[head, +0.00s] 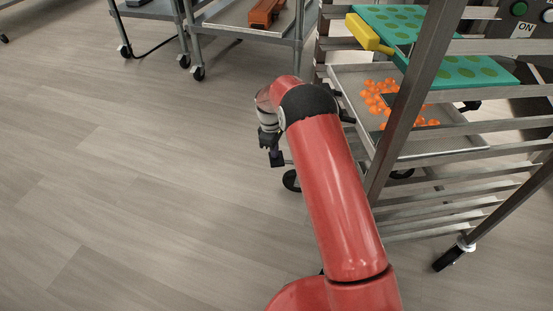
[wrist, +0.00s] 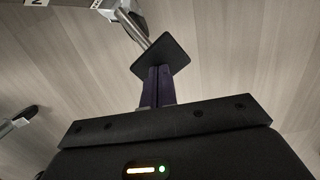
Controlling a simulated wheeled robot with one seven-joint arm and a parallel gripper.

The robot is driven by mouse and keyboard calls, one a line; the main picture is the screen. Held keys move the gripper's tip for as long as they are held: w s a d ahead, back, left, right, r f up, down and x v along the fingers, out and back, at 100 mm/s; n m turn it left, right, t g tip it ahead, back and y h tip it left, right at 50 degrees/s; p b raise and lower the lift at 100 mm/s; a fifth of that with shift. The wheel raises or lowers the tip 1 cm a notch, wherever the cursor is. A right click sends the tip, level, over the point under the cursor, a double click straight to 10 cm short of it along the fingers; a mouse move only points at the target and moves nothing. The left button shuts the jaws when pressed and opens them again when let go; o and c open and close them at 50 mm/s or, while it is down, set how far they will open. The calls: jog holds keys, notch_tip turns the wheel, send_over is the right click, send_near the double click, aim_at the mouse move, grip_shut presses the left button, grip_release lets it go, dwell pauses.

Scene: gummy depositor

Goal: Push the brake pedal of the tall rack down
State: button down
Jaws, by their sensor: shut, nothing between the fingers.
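The tall rack (head: 412,95) stands at the right in the head view, a metal frame with rails and casters. Its brake pedal shows in the wrist view as a black square plate (wrist: 172,49) on a metal rod that runs up to a caster. My gripper (head: 271,146) is shut and empty, just above the pedal. In the wrist view its fingertips (wrist: 162,70) overlap the plate's near edge; I cannot tell whether they touch it.
Wheeled metal tables (head: 250,30) stand at the back. The floor (head: 120,180) to the left is clear.

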jog(key=shift+f, duration=0.1)
notch_tip(320, 180, down, 4)
jog(key=shift+r+b, duration=0.15)
jog(key=shift+b, duration=0.95)
jog(key=shift+r, duration=0.15)
jog(key=shift+w+a+r+p, duration=0.2)
jog(key=shift+w+a+r, duration=0.1)
jog(key=shift+a, duration=0.4)
jog(key=shift+w+a+r+p, duration=0.2)
jog(key=shift+w+a+r, duration=0.1)
jog(key=shift+a, duration=0.35)
notch_tip(320, 180, up, 8)
jog(key=p, duration=0.1)
jog(key=shift+w+a+f, duration=0.15)
jog(key=shift+a, duration=0.2)
